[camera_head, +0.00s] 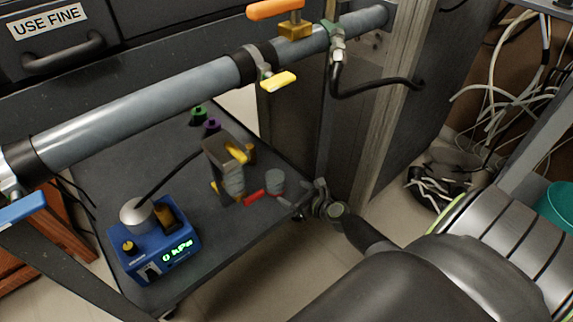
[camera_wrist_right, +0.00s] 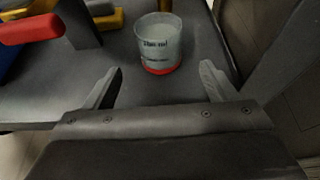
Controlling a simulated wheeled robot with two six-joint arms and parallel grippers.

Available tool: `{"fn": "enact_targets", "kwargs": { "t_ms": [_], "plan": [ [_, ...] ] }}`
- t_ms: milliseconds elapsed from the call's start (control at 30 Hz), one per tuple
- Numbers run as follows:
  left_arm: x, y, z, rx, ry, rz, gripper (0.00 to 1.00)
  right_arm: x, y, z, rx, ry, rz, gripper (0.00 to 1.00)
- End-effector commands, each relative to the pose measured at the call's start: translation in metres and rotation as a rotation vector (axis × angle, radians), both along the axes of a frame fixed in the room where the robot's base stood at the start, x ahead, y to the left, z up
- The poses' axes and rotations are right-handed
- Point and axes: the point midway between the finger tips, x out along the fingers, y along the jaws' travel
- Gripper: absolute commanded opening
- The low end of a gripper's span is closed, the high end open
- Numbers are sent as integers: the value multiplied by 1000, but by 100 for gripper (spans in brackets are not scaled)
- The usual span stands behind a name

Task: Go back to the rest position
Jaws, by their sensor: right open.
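My right gripper (camera_head: 309,200) is at the right edge of the dark cart shelf in the head view. In the right wrist view its two fingers are spread apart (camera_wrist_right: 162,88), with nothing between them. A small clear cup with a red base (camera_wrist_right: 159,44) stands upright on the shelf just beyond the fingertips. The cup also shows in the head view (camera_head: 275,182), left of the gripper and apart from it. My left gripper is not in view.
The cart shelf (camera_head: 150,287) carries a blue pressure device (camera_head: 152,250) and a dark stand (camera_head: 228,165) with coloured parts. A grey pipe (camera_head: 140,115) with coloured valve handles crosses above the shelf. A cabinet post stands behind the gripper. Loose cables hang at right.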

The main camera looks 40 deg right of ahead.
Motion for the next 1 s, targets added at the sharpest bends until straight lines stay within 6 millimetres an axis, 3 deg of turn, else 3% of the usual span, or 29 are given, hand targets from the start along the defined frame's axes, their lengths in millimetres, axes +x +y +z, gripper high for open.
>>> {"fn": "enact_targets", "kwargs": {
  "t_ms": [167, 767, 867, 1000],
  "plan": [
    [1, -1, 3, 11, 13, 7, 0, -9, -1, 4, 0, 0, 0, 79],
    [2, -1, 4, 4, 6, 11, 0, -11, 2, 5, -14, -1, 16, 79],
    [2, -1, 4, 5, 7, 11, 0, -16, 20, 8, -96, -7, 107, 79],
    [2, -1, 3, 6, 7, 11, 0, -40, 69, 19, -387, -35, 402, 79]
  ]
}}
